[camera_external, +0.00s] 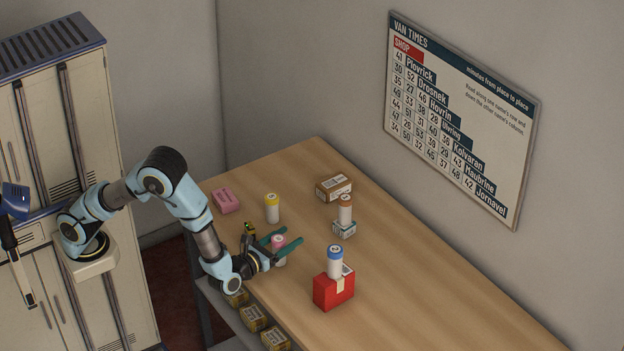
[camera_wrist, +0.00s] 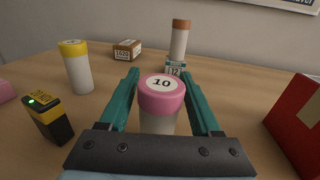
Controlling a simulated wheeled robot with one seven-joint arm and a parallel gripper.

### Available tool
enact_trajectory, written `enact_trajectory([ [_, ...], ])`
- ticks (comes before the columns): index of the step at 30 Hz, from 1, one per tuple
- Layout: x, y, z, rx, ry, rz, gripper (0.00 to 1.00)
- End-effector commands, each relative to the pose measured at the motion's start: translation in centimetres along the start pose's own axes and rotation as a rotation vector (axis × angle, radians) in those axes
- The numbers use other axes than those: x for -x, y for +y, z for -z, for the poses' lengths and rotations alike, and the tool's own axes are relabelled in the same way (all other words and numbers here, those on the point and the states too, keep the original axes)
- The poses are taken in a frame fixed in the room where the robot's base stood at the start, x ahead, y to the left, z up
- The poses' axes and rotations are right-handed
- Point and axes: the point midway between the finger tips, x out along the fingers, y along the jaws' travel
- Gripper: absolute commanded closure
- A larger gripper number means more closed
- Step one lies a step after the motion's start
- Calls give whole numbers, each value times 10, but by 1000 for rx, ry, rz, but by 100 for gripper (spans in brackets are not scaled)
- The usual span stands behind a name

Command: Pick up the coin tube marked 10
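The coin tube marked 10 is a white tube with a pink cap (camera_wrist: 162,87). In the wrist view it stands upright between the two teal fingers of my gripper (camera_wrist: 162,88), with the number 10 readable on its cap. My gripper is open around the tube, and gaps show between the tube and the fingers. In the external view the pink-capped tube (camera_external: 278,250) stands on the counter, between the open teal fingers of my gripper (camera_external: 288,241). The lower part of the tube is partly hidden by my gripper in the wrist view.
A yellow-capped tube (camera_external: 272,208) stands behind left. An orange-brown-capped tube (camera_external: 345,210) stands on a small box. A blue-capped tube (camera_external: 335,262) stands on a red box (camera_external: 326,293). A pink block (camera_external: 226,200) and brown box (camera_external: 333,188) lie further back. The counter's right part is clear.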

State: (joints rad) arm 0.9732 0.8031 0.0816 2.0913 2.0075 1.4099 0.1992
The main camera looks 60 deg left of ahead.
Motion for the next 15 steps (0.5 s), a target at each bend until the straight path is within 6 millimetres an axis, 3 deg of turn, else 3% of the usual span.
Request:
enact_trajectory([
  [2,0,0,0,0,0,0,45],
  [15,0,0,0,0,0,0,95],
])
